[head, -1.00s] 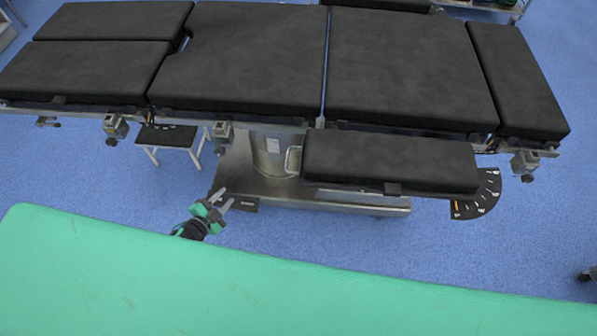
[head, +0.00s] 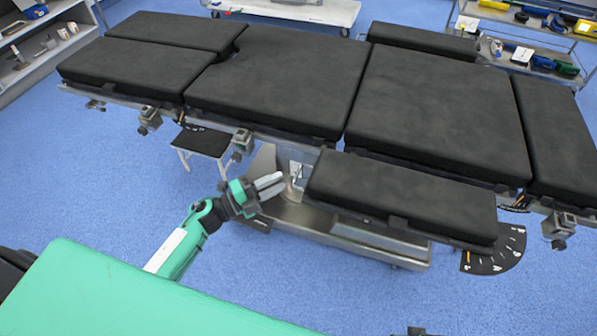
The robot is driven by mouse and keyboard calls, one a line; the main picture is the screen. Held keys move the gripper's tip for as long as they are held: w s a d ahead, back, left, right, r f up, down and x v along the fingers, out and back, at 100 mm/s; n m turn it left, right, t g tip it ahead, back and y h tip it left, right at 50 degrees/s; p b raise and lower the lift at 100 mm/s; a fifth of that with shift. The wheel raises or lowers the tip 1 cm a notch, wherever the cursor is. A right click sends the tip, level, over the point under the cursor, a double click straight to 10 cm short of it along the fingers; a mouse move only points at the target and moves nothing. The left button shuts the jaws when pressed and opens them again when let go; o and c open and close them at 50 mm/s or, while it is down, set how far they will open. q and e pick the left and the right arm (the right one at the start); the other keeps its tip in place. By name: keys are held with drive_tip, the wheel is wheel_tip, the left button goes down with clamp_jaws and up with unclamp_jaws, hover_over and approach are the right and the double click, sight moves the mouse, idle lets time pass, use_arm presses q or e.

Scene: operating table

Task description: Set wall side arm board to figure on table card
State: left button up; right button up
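A black padded arm board (head: 400,195) is attached along the near side of the operating table (head: 440,110). A handle (head: 298,172) shows at its left end, and a dial with marks (head: 497,250) lies under its right end. Another narrow black board (head: 425,40) lies along the far side; its dial is hidden. I cannot tell which board is the wall side one. My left gripper (head: 270,186) is open and empty, just left of the near board's handle and apart from it. My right gripper is not in view. No card with a readable figure shows.
Clamps (head: 242,142) stick out from the near rail. A small step stool (head: 204,142) stands under the table. Shelves (head: 40,55) stand at far left, and carts (head: 290,10) with items are behind. My green body part fills the lower left. Blue floor is clear in front.

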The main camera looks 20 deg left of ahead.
sight(298, 173)
use_arm(q)
drive_tip(key=x, duration=0.7)
drive_tip(key=shift+w+d, duration=0.1)
clamp_jaws()
